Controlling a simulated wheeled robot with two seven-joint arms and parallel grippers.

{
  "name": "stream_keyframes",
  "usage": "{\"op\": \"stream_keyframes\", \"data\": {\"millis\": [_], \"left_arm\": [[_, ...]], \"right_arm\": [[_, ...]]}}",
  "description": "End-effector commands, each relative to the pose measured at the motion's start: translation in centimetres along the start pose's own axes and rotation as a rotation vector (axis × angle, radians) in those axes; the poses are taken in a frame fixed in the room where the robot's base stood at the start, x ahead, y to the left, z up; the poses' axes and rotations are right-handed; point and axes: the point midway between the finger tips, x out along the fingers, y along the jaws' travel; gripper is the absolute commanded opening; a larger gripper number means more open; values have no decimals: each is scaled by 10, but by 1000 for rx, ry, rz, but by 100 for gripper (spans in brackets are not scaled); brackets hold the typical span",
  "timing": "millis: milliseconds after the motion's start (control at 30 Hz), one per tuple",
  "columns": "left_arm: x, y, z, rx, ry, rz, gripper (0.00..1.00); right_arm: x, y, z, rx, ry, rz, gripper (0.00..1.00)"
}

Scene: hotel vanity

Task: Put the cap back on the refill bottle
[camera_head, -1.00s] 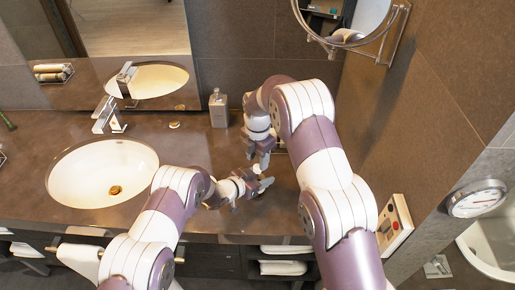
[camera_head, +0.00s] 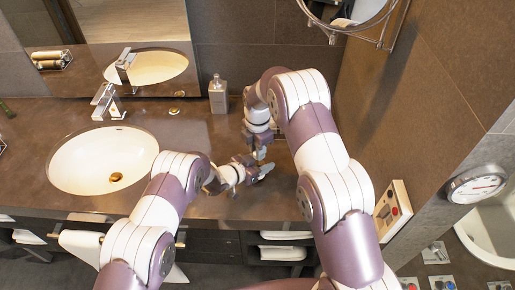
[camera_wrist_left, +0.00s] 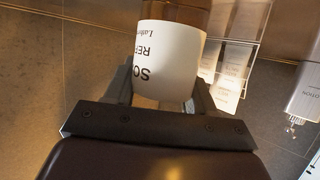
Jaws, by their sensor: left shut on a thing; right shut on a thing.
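My left gripper (camera_head: 262,171) is shut on the refill bottle, low over the counter right of the sink. In the left wrist view the bottle (camera_wrist_left: 168,62) has a white label with dark print, upside down in the picture, and amber-brown material beyond it. The bottle's neck is out of that view. My right gripper (camera_head: 260,153) points down just above and behind the left gripper, very close to it. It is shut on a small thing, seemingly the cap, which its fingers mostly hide. I cannot tell whether cap and bottle touch.
A grey pump bottle (camera_head: 218,94) stands at the back wall; a lotion bottle shows in the left wrist view (camera_wrist_left: 312,85). The sink (camera_head: 80,172) lies left. The counter between sink and grippers is bare.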

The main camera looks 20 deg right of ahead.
Motion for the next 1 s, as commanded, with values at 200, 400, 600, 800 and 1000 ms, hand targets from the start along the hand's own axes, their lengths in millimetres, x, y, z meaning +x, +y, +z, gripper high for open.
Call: {"op": "stream_keyframes", "data": {"millis": [200,400,600,800,1000], "left_arm": [[0,0,0,0,-1,0,0],[0,0,0,0,-1,0,0],[0,0,0,0,-1,0,0],[0,0,0,0,-1,0,0],[0,0,0,0,-1,0,0]], "right_arm": [[0,0,0,123,0,0,0],[0,0,0,121,0,0,49],[0,0,0,120,0,0,52],[-6,0,0,120,0,1,52],[-33,1,0,120,-1,2,52]]}}
